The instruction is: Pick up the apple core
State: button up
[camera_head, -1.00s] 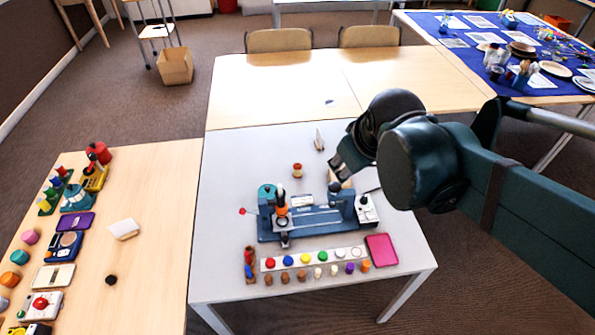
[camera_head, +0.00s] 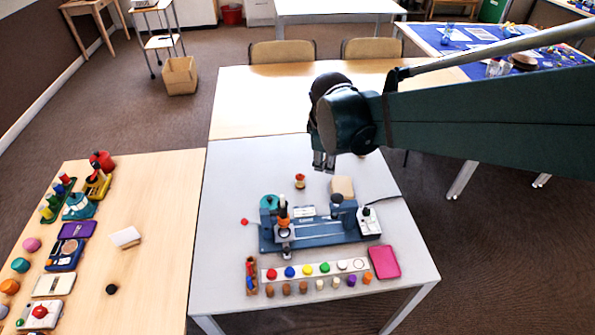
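The apple core (camera_head: 299,181), small with red ends and a pale narrow middle, stands on the grey table behind the blue device. My gripper (camera_head: 324,165) points down above the table, to the right of the apple core and apart from it. Its fingertips are small and dark here, so I cannot tell how far apart they are. I see nothing clearly held in it.
A blue device (camera_head: 318,233) stands in front of the apple core. A beige block (camera_head: 342,186) lies to its right. A strip of colored buttons (camera_head: 315,269) and a pink tray (camera_head: 384,262) are near the front edge. The table left of the core is clear.

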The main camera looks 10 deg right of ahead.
jog(key=w+a+f+n+g+h, duration=0.1)
jog(key=w+a+f+n, duration=0.4)
jog(key=w+f, duration=0.4)
jog(key=n+h, duration=0.1)
jog(key=n, duration=0.6)
send_over(297, 177)
jog(key=s+a, duration=0.1)
jog(key=a, duration=0.1)
jog(key=shift+g, duration=0.4)
notch_tip(297, 177, down, 11)
jog(key=shift+s+d, duration=0.15)
jog(key=shift+f, duration=0.1)
jog(key=shift+x, duration=1.2)
jog(key=shift+d+b, duration=0.1)
jog(key=shift+b, duration=0.2)
jog(key=shift+b+x, duration=0.7)
jog(key=shift+x, duration=1.9)
jog(key=shift+s, duration=0.1)
